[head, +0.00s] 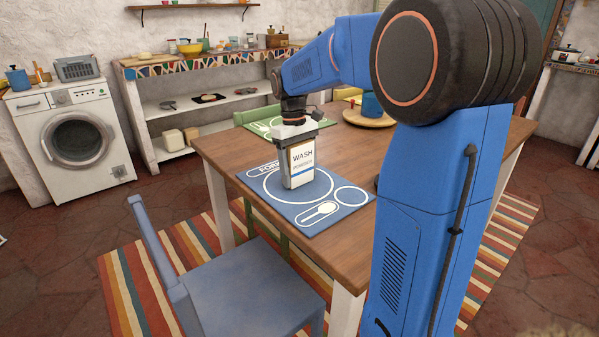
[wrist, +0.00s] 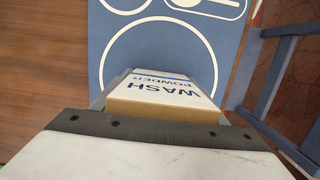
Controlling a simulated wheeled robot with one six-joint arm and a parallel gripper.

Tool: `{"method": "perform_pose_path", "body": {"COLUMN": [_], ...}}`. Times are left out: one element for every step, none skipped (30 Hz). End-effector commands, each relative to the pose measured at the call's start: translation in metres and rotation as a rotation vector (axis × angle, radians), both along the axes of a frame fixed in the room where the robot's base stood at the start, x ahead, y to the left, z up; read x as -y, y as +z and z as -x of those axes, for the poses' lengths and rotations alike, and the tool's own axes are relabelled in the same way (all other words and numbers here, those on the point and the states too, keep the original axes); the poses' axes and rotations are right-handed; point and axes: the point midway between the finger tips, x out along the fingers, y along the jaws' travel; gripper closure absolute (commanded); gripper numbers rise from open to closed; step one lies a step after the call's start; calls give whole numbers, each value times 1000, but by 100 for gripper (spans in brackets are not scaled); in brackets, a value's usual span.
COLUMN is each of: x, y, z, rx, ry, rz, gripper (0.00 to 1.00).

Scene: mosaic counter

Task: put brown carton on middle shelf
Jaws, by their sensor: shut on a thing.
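A carton (head: 302,162) with a white front label reading WASH POWDER and a brown edge stands upright over the blue placemat (head: 340,217) on the wooden table. In the wrist view the carton (wrist: 165,90) shows its brown top and white label. My gripper (head: 296,133) is shut on the carton from above. I cannot tell whether its base touches the mat. The shelf unit with a mosaic top (head: 190,65) stands against the back wall. Its middle shelf (head: 180,108) holds a few small dark items, with bare white board at the left and right.
A blue chair (head: 245,285) stands at the table's near side. A washing machine (head: 75,145) stands left of the shelf unit.

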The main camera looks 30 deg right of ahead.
Motion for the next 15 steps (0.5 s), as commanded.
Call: {"method": "perform_pose_path", "body": {"x": [0,0,0,0,0,0,0,0,0,0,0,0,0,0,0], "y": [-1,0,0,0,0,0,0,-1,-1,-2,-3,-3,-3,-3,-3], "z": [0,0,0,0,0,0,0,0,0,0,0,0,0,0,0], "rx": [1,1,1,2,2,1,1,1,1,1,1,1,1,1,1], "ry": [0,0,0,0,0,0,0,0,0,0,0,0,0,0,0], "rz": [0,0,1,1,1,1,1,0,0,0,0,0,0,0,0], "gripper": [67,67,67,67,67,67,67,67,67,67,67,27,19,15,15]}}
